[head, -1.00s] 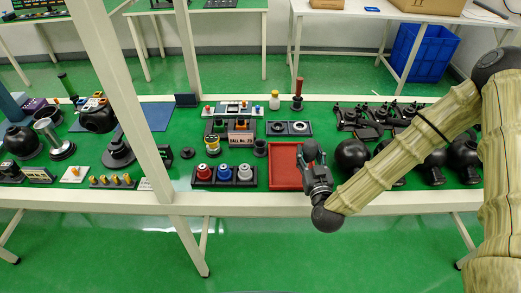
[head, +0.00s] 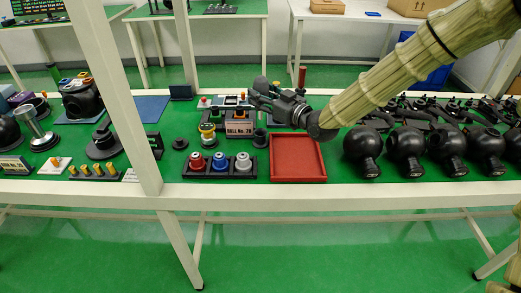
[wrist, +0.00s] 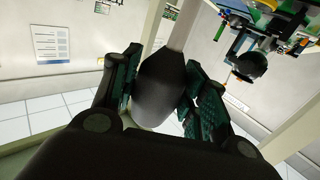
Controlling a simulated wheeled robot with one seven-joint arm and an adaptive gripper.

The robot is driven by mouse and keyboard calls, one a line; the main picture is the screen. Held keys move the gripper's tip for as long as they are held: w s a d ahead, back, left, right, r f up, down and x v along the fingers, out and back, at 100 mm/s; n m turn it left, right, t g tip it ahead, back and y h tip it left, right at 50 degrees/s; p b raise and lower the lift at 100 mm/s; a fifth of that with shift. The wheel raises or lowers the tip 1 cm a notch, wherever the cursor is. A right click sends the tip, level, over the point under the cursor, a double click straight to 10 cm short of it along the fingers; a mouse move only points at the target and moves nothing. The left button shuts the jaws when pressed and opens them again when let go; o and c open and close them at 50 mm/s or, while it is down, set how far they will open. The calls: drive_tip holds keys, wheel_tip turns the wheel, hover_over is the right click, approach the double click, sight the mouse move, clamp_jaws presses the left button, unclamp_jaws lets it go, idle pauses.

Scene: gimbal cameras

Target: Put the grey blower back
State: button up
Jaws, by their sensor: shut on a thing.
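My gripper (head: 272,98) is shut on the dark grey blower (wrist: 160,85). In the wrist view the bulb-shaped blower sits between the two finger pads, its narrow end pointing away from the palm. In the head view my gripper is over the back of the bench, above the "Ball No. 79" block (head: 239,128) and left of the red tray. The blower is hard to tell from the dark fingers there. A small dark cup (head: 260,138) stands on the green mat just below my gripper, at the left of the tray.
The empty red tray (head: 298,179) lies at the front. A black rack (head: 219,176) with red, blue and silver pots stands left of it. Several black spheres (head: 362,146) stand to the right. A white post (head: 122,95) rises at the left.

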drive_tip(key=shift+a+f, duration=0.1)
drive_tip(key=shift+f, duration=4.75)
drive_tip(key=shift+w+f, duration=0.1)
drive_tip(key=shift+f, duration=0.05)
drive_tip(key=o, duration=0.9)
drive_tip(key=shift+r+p, duration=0.2)
drive_tip(key=shift+p, duration=0.1)
drive_tip(key=shift+b+v, duration=0.45)
drive_tip(key=shift+v, duration=3.3)
